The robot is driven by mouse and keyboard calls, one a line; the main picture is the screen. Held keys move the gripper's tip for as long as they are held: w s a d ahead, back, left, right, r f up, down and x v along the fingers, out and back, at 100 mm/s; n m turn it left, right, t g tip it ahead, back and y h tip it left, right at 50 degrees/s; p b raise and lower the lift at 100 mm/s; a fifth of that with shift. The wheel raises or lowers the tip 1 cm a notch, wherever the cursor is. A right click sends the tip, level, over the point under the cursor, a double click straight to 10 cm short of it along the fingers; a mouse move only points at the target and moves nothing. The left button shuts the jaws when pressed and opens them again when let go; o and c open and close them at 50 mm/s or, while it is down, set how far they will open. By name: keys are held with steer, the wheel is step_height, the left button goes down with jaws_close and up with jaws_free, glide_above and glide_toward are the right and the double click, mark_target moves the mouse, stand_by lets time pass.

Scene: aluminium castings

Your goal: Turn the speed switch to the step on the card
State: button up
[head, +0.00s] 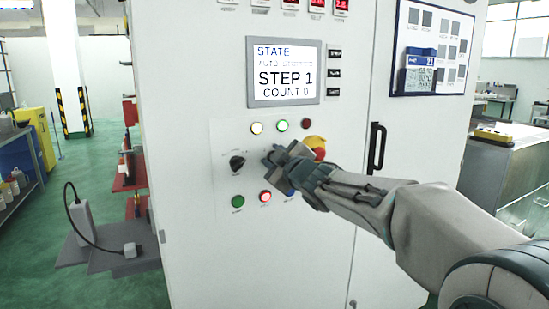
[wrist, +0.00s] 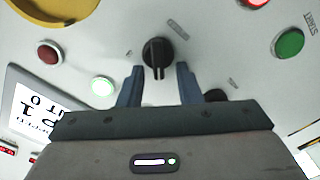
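My gripper (head: 272,160) is in front of the control cabinet's panel. In the wrist view its two fingers (wrist: 159,72) are open, one on each side of a black rotary knob (wrist: 156,55), with gaps visible; I cannot tell how deep they reach. The knob's pointer lies roughly along the picture's vertical. My gripper hides this knob in the head view. A second black knob (head: 237,163) is left of my gripper; it shows partly behind a finger in the wrist view (wrist: 215,95). The knob labels are unreadable. The display (head: 283,73) reads STEP 1, COUNT 0. A blue-framed card (head: 419,75) hangs on the board, too small to read surely.
A yellow emergency stop with red cap (head: 316,146) is close beside my gripper. Lit lamps (head: 257,128) sit above, and green (head: 237,201) and red (head: 265,196) buttons below. A black door handle (head: 377,147) is at right.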

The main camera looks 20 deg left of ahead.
steer(key=shift+s+d, duration=0.1)
steer(key=v, duration=1.3)
steer(key=shift+s+d, duration=0.2)
steer(key=s+d+f+m+h+p, duration=0.1)
steer(key=d+f+m+h, duration=0.25)
steer(key=d, duration=0.35)
steer(key=s+d+f+m+g+h+p, duration=0.1)
steer(key=d+f+m+h, duration=0.25)
steer(key=d, duration=0.35)
steer(key=s+d+f+m+h+p, duration=0.1)
steer(key=d+f+m+h+p, duration=0.15)
steer(key=d+m+h, duration=0.4)
steer(key=s+d+f+m+g, duration=0.1)
steer(key=s+d+f+g, duration=0.1)
steer(key=s, duration=0.4)
steer(key=s+d+f+m+g+p, duration=0.1)
steer(key=s+d+f+m+g, duration=0.1)
steer(key=s+d+f+g, duration=0.1)
steer(key=s+d+f+m+g+p, duration=0.1)
steer(key=s+d+f+m+g, duration=0.1)
steer(key=s, duration=0.7)
step_height(320, 180, down, 4)
steer(key=shift+s+d+r+g+y, duration=0.15)
steer(key=shift+s+d+g+y, duration=0.2)
steer(key=shift+d+g, duration=0.5)
steer(key=shift+w+a, duration=0.1)
steer(key=shift+a, duration=0.15)
